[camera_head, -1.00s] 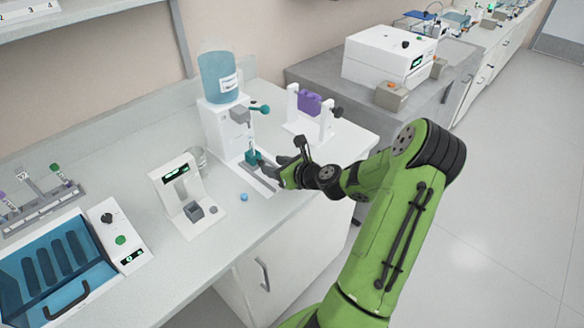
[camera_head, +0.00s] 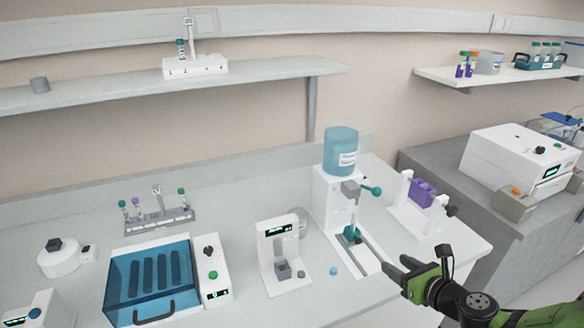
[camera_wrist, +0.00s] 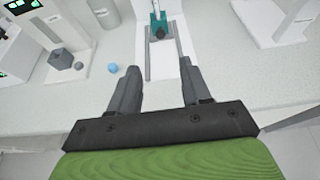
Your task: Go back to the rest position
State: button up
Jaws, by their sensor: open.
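The dispenser carries a blue bottle (camera_head: 341,153). A teal holder (camera_head: 352,235) with a tube in it stands on the dispenser's rail, beyond the fingertips. The holder also shows in the wrist view (camera_wrist: 159,24), apart from the fingers.
A white device with a display (camera_head: 278,232), a blue-lidded box (camera_head: 150,280) and a tube rack (camera_head: 160,220) stand further left. A purple-block stand (camera_head: 423,193) is at right.

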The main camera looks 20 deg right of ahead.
jog(key=a+r+n+g+y, duration=0.25)
jog(key=a+n+g, duration=0.55)
jog(key=a+n, duration=1.15)
jog(key=s+a+r+n+h, duration=0.1)
jog(key=s+a+r+n, duration=0.2)
jog(key=s+r+n, duration=0.2)
jog(key=s+a+r+n+h, duration=0.2)
jog(key=s+r+n, duration=0.3)
jog(key=s+n, duration=0.4)
jog(key=shift+s+a+n, duration=0.35)
jog(key=shift+a+n, duration=0.45)
jog(key=shift+n, duration=0.25)
jog(key=shift+c, duration=0.3)
